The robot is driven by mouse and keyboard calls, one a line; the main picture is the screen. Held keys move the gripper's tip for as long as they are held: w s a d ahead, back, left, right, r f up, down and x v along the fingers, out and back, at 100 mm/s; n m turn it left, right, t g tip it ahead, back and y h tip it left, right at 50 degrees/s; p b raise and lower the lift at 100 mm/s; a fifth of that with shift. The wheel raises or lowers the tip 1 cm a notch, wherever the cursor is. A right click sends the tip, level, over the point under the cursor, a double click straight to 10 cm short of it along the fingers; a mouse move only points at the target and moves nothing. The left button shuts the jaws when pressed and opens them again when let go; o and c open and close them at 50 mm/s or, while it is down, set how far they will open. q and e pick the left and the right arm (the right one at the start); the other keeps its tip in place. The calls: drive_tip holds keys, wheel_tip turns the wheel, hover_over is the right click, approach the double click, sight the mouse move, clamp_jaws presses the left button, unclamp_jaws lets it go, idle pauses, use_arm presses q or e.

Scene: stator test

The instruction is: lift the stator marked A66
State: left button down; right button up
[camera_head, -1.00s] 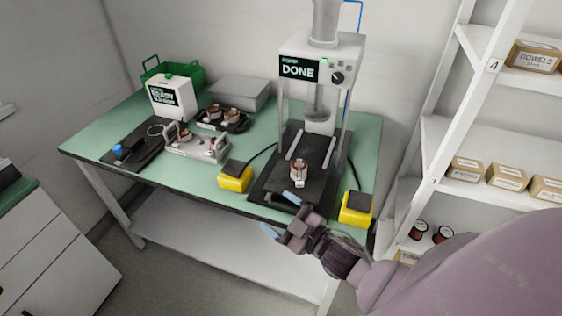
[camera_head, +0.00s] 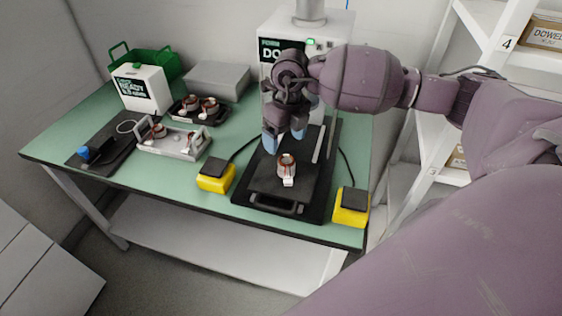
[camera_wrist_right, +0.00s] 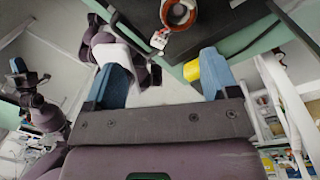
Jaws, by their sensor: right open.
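A stator (camera_head: 287,165) with copper windings and a white tag stands on the black plate of the press; the tag's marking is too small to read. It also shows at the top of the right wrist view (camera_wrist_right: 180,14), its tag hanging toward the gripper. My right gripper (camera_head: 284,137) is open and empty, its blue fingertips pointing down just behind and above this stator, apart from it. More stators sit in a grey tray (camera_head: 188,154) and a black tray (camera_head: 222,116), tags unreadable. What looks like my left gripper (camera_wrist_right: 22,82) shows small at the left of the wrist view.
The press (camera_head: 268,48) stands behind my right arm, its display partly hidden. Yellow boxes (camera_head: 216,178) and (camera_head: 351,208) flank its base. A white tester box (camera_head: 142,90), a green basket (camera_head: 165,62) and a grey box (camera_head: 217,78) stand at the table's back left. Shelves are at right.

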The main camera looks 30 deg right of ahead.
drive_tip(key=w+d+h, duration=0.1)
drive_tip(key=d, duration=0.1)
hover_over(287, 159)
drive_tip(key=s, duration=0.2)
drive_tip(key=f, duration=0.3)
drive_tip(key=shift+w+a+f, duration=0.2)
drive_tip(key=shift+a+f, duration=0.05)
drive_tip(key=shift+a, duration=0.05)
drive_tip(key=shift+w+a+f, duration=0.1)
drive_tip(key=shift+f, duration=1.5)
drive_tip(key=shift+w+f, duration=0.1)
drive_tip(key=shift+f, duration=1.5)
drive_tip(key=c, duration=1.1)
drive_tip(key=shift+r, duration=0.15)
drive_tip(key=shift+c, duration=0.2)
